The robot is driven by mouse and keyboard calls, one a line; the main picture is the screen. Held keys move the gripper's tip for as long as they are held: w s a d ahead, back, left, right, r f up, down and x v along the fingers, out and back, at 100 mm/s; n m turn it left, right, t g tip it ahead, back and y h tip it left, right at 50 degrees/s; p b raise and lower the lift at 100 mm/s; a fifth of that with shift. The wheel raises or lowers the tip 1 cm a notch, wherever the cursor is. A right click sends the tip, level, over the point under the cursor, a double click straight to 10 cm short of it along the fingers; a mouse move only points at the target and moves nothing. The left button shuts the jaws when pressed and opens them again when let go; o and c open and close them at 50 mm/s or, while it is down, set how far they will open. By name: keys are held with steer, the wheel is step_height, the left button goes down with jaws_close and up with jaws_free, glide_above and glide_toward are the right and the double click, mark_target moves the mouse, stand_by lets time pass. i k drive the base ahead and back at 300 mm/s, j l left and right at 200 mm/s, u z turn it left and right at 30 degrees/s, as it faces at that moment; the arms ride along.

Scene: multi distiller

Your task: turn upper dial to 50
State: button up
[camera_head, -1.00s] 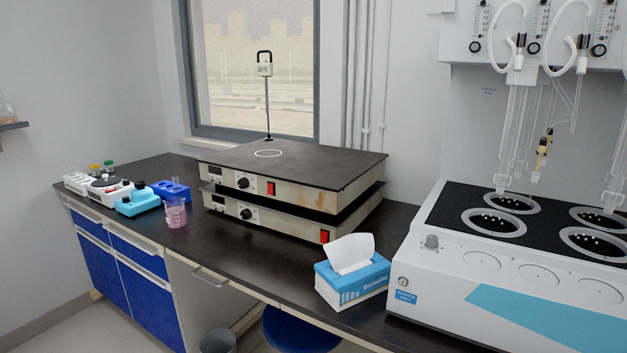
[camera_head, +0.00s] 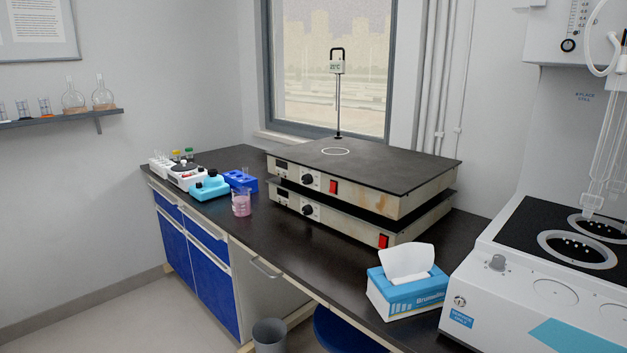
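Two flat hot plates are stacked on the dark bench, the upper hot plate (camera_head: 375,165) on top of the lower hot plate (camera_head: 345,221). The upper dial (camera_head: 308,180) is a small black knob on the upper plate's front face, between a dark display and a red switch (camera_head: 333,187). The lower dial (camera_head: 307,210) is a similar black knob below it. The dial markings are too small to read. My gripper is not in view.
A pink beaker (camera_head: 241,205), a turquoise device (camera_head: 209,187) and a blue rack (camera_head: 240,180) stand left of the plates. A tissue box (camera_head: 408,294) and a white distiller (camera_head: 520,290) are at right. A bin (camera_head: 269,335) and blue stool (camera_head: 340,332) stand below the bench front.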

mark_target(307, 179)
steer(key=i+j+u, duration=0.1)
steer(key=i+j, duration=0.35)
steer(key=i+j+u, duration=0.1)
steer(key=i+j, duration=0.3)
steer(key=i, duration=0.15)
